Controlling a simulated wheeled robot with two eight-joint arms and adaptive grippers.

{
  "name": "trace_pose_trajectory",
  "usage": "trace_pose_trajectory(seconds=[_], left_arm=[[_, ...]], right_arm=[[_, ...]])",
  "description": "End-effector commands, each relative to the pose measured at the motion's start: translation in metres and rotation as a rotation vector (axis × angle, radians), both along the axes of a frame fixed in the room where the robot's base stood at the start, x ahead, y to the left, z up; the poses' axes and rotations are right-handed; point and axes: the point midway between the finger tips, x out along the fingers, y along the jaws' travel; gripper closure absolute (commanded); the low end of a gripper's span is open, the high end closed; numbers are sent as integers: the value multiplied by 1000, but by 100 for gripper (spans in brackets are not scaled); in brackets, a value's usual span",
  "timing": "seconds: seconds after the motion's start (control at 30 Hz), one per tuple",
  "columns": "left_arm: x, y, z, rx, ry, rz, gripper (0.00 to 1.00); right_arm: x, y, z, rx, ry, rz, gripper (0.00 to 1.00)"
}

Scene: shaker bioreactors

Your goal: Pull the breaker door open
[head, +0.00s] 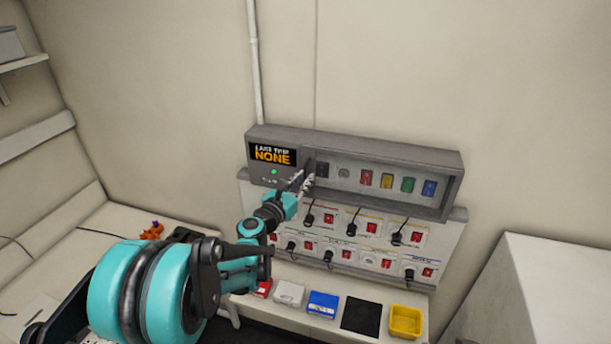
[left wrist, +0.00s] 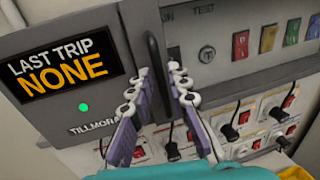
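The grey breaker box (head: 385,152) is on the wall. Its left panel carries a "LAST TRIP NONE" display (head: 272,155), also seen in the left wrist view (left wrist: 62,68). A dark upright handle (left wrist: 154,75) stands at the panel's right edge. My left gripper (head: 302,183) is at this handle. In the left wrist view its two fingers (left wrist: 159,76) are apart, one on each side of the handle, with visible gaps. Colored switches show to the right of the handle; I cannot tell whether a clear door covers them. My right gripper is not in view.
Below the box is a white panel of sockets (head: 352,240) with several black plugs and red switches. A ledge holds a blue box (head: 322,304), a black pad (head: 361,316) and a yellow bin (head: 405,321). A white cabinet (head: 545,290) stands at right.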

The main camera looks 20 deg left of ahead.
Motion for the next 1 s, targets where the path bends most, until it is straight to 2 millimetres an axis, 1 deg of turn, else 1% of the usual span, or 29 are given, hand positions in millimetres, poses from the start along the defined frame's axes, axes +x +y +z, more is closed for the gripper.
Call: trace_pose_trajectory(seconds=[0.03,0.13,0.4,0.43,0.47,0.5,0.87,1.0], left_arm=[[5,-2,1,0,0,-1,83],[11,-3,0,1,0,-1,83],[13,-4,0,2,0,0,83],[13,-3,0,2,0,0,88],[13,-3,0,2,0,0,96],[13,-3,0,2,0,-1,100],[12,-3,0,2,0,1,100],[6,-2,0,2,0,12,100]], right_arm=[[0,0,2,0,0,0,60],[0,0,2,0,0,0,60],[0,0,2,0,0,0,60],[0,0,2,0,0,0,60],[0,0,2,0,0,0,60],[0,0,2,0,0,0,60],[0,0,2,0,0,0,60],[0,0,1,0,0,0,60]])
